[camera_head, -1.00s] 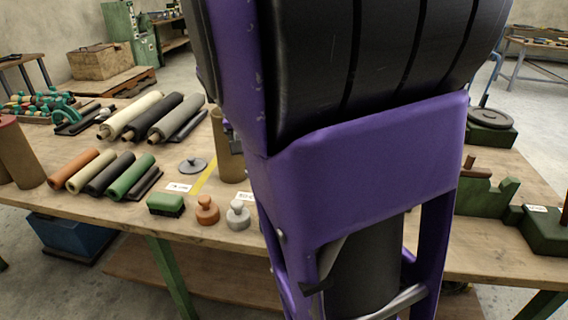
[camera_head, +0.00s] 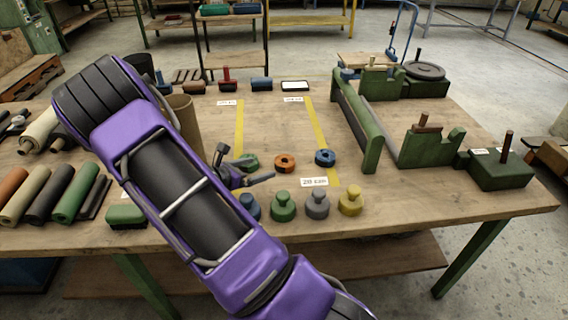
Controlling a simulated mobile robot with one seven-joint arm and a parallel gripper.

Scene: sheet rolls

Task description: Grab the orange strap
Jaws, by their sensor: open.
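The orange strap (camera_head: 285,163) appears as a small coiled ring with a dark centre, lying on the workbench in the middle of the head view. A green coil (camera_head: 250,163) lies to its left and a blue coil (camera_head: 325,158) to its right. My gripper (camera_head: 246,164) shows just left of the orange strap, its dark fingers spread apart, with the green coil seen between or behind them. Nothing is visibly held. My purple arm hides the bench to the left. I cannot tell the gripper's exact height above the bench.
Several knobbed weights (camera_head: 283,207) stand along the near edge, in front of the coils. A white label (camera_head: 314,182) and yellow tape (camera_head: 318,125) mark the bench. A long green rail fixture (camera_head: 357,120) stands to the right. Bare bench lies behind the coils.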

